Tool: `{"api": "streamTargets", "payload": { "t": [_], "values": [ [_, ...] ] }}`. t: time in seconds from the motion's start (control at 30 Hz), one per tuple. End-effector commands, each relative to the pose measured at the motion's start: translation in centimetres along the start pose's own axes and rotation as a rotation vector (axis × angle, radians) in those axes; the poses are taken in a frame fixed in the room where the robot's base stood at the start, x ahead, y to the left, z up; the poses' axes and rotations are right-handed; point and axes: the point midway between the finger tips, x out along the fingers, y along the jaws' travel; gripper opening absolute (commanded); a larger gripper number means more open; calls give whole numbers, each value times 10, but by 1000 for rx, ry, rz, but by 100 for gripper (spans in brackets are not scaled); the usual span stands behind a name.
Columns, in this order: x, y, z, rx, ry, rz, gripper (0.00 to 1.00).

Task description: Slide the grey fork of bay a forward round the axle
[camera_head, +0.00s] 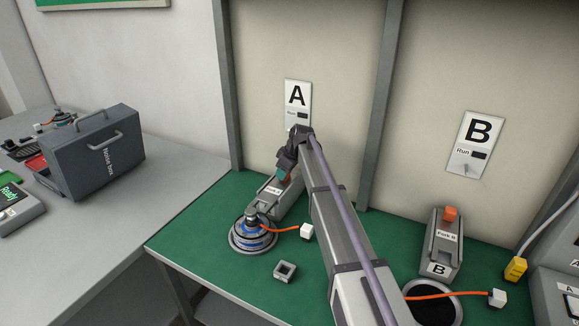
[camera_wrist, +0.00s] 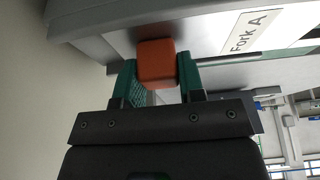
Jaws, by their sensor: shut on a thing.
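The grey fork of bay A (camera_head: 266,197) lies on the green bench below the A sign, its near end close to the hub motor's axle (camera_head: 251,212). I cannot tell whether its prongs are around the axle. The hub motor (camera_head: 253,238) sits upright, with blue windings and an orange cable. My gripper (camera_head: 283,176) is at the fork's far end. In the wrist view, the teal jaws of my gripper (camera_wrist: 157,80) are shut on the orange knob (camera_wrist: 156,60) of the fork, whose "Fork A" label (camera_wrist: 252,32) shows beside it.
A white plug (camera_head: 306,231) ends the orange cable, and a small grey square part (camera_head: 285,271) lies in front. The noise box (camera_head: 95,152) is on the left table.

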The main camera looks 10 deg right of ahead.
Motion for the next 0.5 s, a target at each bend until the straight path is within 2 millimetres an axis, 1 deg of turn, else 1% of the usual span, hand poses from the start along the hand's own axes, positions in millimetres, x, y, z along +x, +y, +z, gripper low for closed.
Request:
{"api": "streamTargets", "payload": {
  "t": [0.03,0.1,0.2,0.3,0.5],
  "values": [
    [-1,-18,2,-2,0,-1,0],
    [-1,-36,2,-1,0,-1,0],
    [0,-55,2,-2,-1,-1,0],
    [0,-62,1,0,-1,-2,0],
    [0,-64,1,1,-3,-5,0]
  ]
}}
